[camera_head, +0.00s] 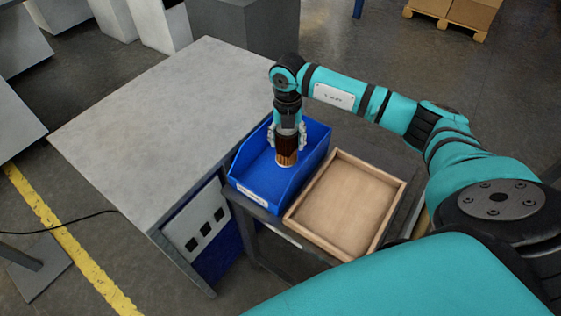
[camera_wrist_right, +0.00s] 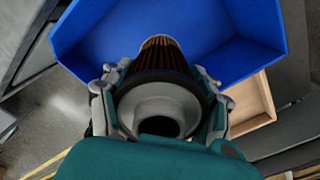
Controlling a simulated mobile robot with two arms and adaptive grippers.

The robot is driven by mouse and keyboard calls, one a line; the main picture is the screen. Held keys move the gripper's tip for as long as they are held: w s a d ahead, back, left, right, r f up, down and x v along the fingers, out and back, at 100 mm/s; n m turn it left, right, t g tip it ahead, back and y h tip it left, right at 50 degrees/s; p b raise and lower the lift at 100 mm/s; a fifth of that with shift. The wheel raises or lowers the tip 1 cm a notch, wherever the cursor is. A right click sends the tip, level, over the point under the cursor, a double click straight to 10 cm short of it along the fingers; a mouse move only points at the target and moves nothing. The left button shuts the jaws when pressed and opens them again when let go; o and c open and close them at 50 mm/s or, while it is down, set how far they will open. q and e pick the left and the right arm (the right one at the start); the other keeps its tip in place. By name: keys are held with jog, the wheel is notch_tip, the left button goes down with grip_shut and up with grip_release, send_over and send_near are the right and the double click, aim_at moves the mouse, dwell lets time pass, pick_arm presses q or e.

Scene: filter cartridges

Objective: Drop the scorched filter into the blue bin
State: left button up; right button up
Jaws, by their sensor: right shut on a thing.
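The scorched filter (camera_head: 287,150) is a brown pleated cylinder with dark scorching and a pale end cap. My right gripper (camera_head: 287,136) is shut on it and holds it upright over the blue bin (camera_head: 251,182). In the right wrist view the filter (camera_wrist_right: 160,60) sits between the fingers of the right gripper (camera_wrist_right: 160,95), with its pale ringed end toward the camera. The blue bin (camera_wrist_right: 95,35) lies beyond it in that view and looks empty. I cannot tell how far the filter's lower end is from the bin floor. My left gripper is not in view.
A shallow wooden tray (camera_head: 287,217), empty, stands right beside the bin on a dark stand. A grey-topped cabinet (camera_head: 150,110) stands to the left, its top bare. A pallet with cardboard boxes (camera_head: 470,12) is far off at the back right.

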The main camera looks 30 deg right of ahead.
jog(key=o, duration=1.3)
jog(key=shift+o, duration=0.2)
jog(key=shift+r, duration=0.1)
notch_tip(320, 180, up, 12)
jog(key=shift+f, duration=0.1)
